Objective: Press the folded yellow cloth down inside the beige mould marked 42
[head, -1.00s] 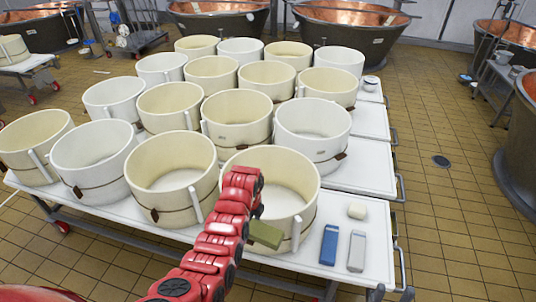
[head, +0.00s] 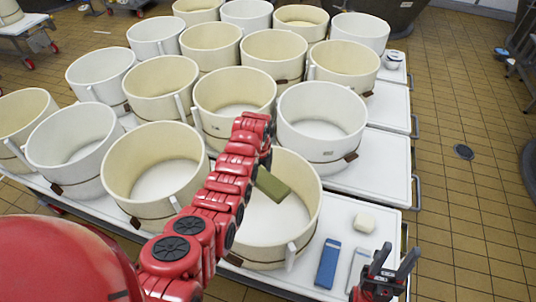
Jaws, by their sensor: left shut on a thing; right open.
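My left gripper (head: 265,162) is shut on the folded yellow cloth (head: 272,185), which looks olive and block-like. The cloth is over the opening of the front-right beige mould (head: 308,195), tilted, with its lower end toward the right. I cannot tell whether it is above the rim or inside it. No number 42 is readable on any mould. My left arm covers the left side of this mould and part of the gripper. My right gripper (head: 392,266) is open and empty at the lower right, near the table's front corner.
Several white and beige moulds crowd the white tables, with a white one (head: 322,118) just behind.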

